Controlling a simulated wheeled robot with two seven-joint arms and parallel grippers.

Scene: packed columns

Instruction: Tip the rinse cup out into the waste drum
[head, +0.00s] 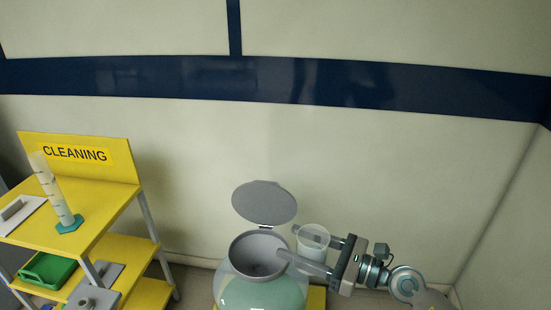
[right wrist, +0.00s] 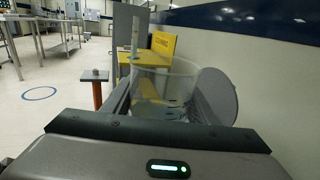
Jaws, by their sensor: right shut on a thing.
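The clear rinse cup (head: 313,240) is between the fingers of my right gripper (head: 288,241), just right of the waste drum's mouth. The gripper is shut on it, and the cup looks about upright. It also shows in the right wrist view (right wrist: 168,78), with its lower part between the fingers. I cannot tell how much liquid it holds. The waste drum (head: 240,292) is pale green and rounded, with a grey open mouth and its round grey lid (head: 264,203) raised behind. The near fingertip reaches the mouth's right rim in the picture. My left gripper is not in view.
A yellow cleaning cart (head: 100,222) stands at the left, with a measuring cylinder (head: 56,190) on a green base on top and a green tray (head: 47,268) below. A plain wall with a blue band is behind. Floor shows between cart and drum.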

